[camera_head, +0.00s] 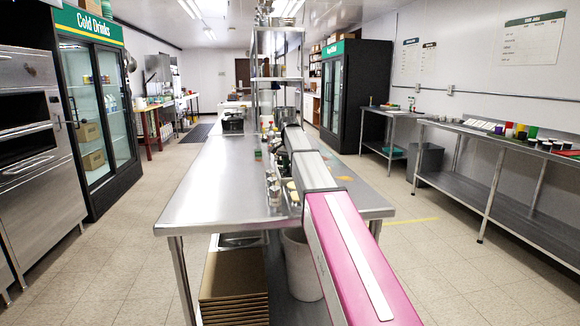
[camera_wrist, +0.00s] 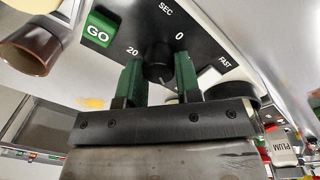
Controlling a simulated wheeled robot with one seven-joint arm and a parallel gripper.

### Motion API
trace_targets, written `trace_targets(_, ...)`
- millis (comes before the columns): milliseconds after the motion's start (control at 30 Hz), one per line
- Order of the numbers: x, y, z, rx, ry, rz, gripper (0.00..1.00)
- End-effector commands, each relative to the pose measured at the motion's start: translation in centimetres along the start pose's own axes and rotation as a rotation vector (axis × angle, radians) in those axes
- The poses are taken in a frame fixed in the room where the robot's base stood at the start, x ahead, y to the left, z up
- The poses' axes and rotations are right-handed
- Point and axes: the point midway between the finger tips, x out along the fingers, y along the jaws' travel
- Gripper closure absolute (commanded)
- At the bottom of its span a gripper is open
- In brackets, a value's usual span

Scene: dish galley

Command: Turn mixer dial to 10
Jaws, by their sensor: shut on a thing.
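The mixer dial is a black round knob (camera_wrist: 158,62) on a dark panel in the wrist view. The panel (camera_wrist: 208,42) carries the marks SEC, 0, 20 and FAST. My gripper (camera_wrist: 158,75) has its two green fingers on either side of the knob, shut on it. The number 10 and the dial's exact setting cannot be read here. In the head view my arm reaches over the steel table (camera_head: 205,195) and hides the mixer and the gripper.
A green GO button (camera_wrist: 98,30) sits left of the dial. A brown and cream cup-like thing (camera_wrist: 35,45) is at the upper left, and a white container marked PLUM (camera_wrist: 283,148) is at the right. Small metal containers (camera_head: 273,188) stand on the table beside my arm.

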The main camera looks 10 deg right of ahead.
Motion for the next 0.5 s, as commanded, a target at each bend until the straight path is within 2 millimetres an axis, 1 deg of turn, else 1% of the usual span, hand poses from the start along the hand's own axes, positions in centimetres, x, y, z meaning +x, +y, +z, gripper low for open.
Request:
trace_targets(33,-0.05,-0.02,-0.04,0.000,0.001,0.000,0.92)
trace_targets(67,-0.05,-0.02,-0.04,0.000,0.001,0.000,0.65)
trace_targets(100,-0.05,-0.02,-0.04,0.000,0.001,0.000,0.52)
trace_targets(133,-0.05,-0.02,-0.04,0.000,0.001,0.000,0.43)
trace_targets(400,-0.05,-0.01,-0.02,-0.001,0.000,0.000,0.43)
trace_targets(500,-0.48,-0.03,-0.04,-0.001,0.001,-0.001,0.43)
